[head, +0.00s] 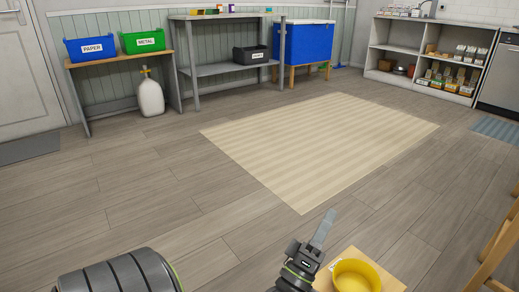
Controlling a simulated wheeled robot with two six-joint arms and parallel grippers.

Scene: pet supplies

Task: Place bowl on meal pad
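A yellow bowl (368,271) with a white label on its side rests on a light wooden surface (390,279) at the bottom edge, partly cut off. My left gripper (321,231) is just left of the bowl and points up and away from it, apart from it in the picture. Its flat grey finger shows edge-on, and I cannot tell whether it is open or shut. I see nothing held in it. My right gripper is not in view. No mat is clearly marked as the meal pad.
A beige striped rug (318,143) lies on the open wooden floor. A blue-grey mat (498,129) lies at the right. Benches with blue (90,49) and green (142,40) bins line the back wall. A wooden piece of furniture (497,243) stands at the right edge.

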